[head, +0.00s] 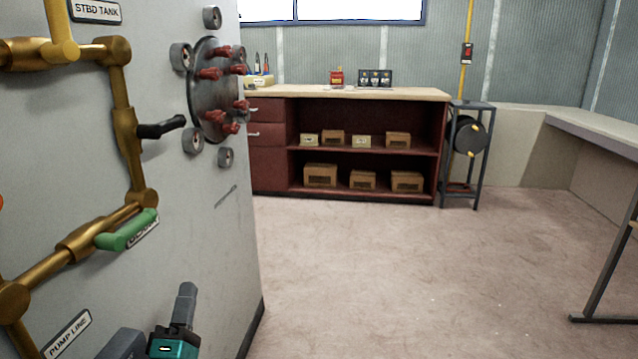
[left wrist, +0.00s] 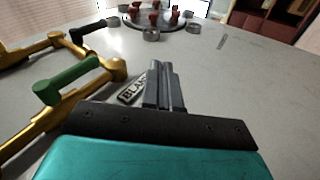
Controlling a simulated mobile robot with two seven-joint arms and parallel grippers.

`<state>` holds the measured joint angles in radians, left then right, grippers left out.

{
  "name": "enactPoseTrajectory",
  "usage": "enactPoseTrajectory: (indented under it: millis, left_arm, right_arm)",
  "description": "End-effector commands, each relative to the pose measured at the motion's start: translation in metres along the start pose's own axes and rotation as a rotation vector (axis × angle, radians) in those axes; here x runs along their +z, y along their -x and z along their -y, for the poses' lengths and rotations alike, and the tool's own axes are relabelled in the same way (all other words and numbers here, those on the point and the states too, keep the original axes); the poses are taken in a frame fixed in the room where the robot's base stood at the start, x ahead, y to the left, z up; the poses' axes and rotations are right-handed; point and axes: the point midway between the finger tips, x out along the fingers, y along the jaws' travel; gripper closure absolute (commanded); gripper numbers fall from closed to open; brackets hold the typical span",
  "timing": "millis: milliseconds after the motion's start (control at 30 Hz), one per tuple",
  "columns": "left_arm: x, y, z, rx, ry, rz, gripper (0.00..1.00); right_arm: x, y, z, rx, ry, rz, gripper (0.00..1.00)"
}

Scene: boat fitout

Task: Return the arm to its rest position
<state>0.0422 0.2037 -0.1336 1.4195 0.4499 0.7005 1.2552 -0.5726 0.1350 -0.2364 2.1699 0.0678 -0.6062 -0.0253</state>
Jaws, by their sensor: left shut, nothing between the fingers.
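My left gripper (head: 186,290) is low in the head view, in front of the grey panel (head: 226,250) and below the green-handled valve. In the left wrist view my left gripper (left wrist: 162,68) has its two grey fingers together, with nothing between them. The green valve handle (head: 128,230) lies along the brass pipe and is apart from the gripper. It also shows in the left wrist view (left wrist: 66,80), left of the fingers. A label partly hidden by the fingers shows beside it. My right gripper is in neither view.
Brass pipes (head: 124,115) and a black lever (head: 161,129) stand out from the panel. A round plate with red knobs (head: 212,118) is higher up. A red cabinet (head: 270,172) stands at the back. The floor (head: 400,270) right of the panel is clear.

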Motion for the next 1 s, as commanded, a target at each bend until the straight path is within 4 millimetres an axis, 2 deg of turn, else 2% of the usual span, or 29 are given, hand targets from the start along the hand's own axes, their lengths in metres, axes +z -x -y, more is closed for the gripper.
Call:
enactPoseTrajectory:
  millis: [100,167,300,500,700,733,900,967,1000]
  left_arm:
    - [0.040,0.035,0.013,-0.169,-0.215,0.147,1.00]
    - [0.059,0.057,0.018,-0.252,-0.350,0.244,1.00]
    - [0.097,0.112,0.023,-0.405,-0.662,0.501,1.00]
    - [0.122,0.186,0.015,-0.515,-1.024,0.860,1.00]
    - [0.126,0.246,-0.006,-0.547,-1.283,1.190,1.00]
    - [0.124,0.237,-0.016,-0.549,-1.289,1.186,1.00]
    - [0.115,0.222,-0.040,-0.567,-1.299,1.170,1.00]
    - [0.111,0.217,-0.049,-0.573,-1.304,1.167,1.00]
    - [0.109,0.214,-0.056,-0.577,-1.309,1.165,1.00]
  right_arm:
    - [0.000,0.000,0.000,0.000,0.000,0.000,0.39]
    - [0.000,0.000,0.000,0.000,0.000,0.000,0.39]
    - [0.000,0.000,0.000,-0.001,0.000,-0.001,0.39]
    - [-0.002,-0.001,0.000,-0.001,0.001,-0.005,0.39]
    - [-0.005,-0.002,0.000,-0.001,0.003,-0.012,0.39]
    - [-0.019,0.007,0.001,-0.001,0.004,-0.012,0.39]
    - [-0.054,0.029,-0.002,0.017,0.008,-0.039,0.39]
    - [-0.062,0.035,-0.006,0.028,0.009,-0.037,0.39]
    - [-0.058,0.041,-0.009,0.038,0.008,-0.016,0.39]
